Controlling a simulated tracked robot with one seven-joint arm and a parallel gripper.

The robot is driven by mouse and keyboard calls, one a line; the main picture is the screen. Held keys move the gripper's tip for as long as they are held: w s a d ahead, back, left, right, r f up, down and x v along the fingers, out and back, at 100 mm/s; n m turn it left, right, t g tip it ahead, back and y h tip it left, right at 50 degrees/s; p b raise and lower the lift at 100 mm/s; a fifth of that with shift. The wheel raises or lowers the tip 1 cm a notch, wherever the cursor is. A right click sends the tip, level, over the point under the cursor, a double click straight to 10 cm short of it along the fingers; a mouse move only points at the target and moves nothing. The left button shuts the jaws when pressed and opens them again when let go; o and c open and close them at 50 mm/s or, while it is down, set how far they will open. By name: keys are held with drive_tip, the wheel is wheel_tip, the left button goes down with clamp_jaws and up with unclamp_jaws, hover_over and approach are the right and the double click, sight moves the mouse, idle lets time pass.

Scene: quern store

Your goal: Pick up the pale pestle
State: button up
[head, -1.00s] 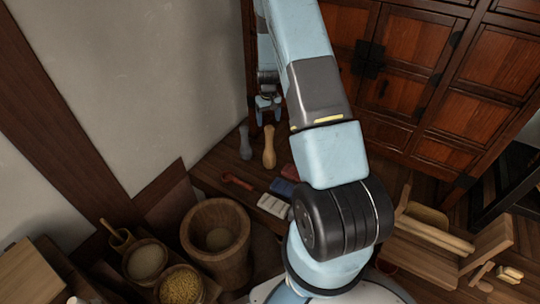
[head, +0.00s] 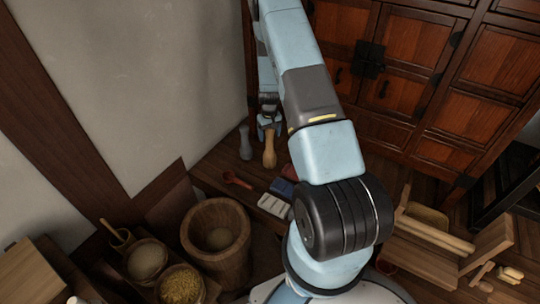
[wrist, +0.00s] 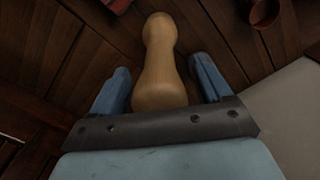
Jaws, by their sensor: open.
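The pale pestle (head: 269,153) is a tan wooden piece with a waisted shape, standing on the dark wooden boards near the wall corner. My gripper (head: 268,124) is at the pestle's upper end in the head view. In the wrist view, my open gripper (wrist: 161,84) has one blue finger on each side of the pestle (wrist: 160,62). Gaps show between the fingers and the wood, so the jaws are not closed on it. The pestle's near end is hidden behind the gripper's dark palm plate.
A grey pestle-shaped piece (head: 245,143) stands just left of the pale pestle. A red-brown ladle (head: 236,180), a pale block (head: 274,205) and a blue block (head: 282,187) lie nearer. A large wooden mortar (head: 217,240) stands front left. A wooden cabinet (head: 415,80) rises behind.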

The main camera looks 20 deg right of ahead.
drive_tip(key=shift+c, duration=0.3)
drive_tip(key=c, duration=1.3)
drive_tip(key=shift+r, duration=0.1)
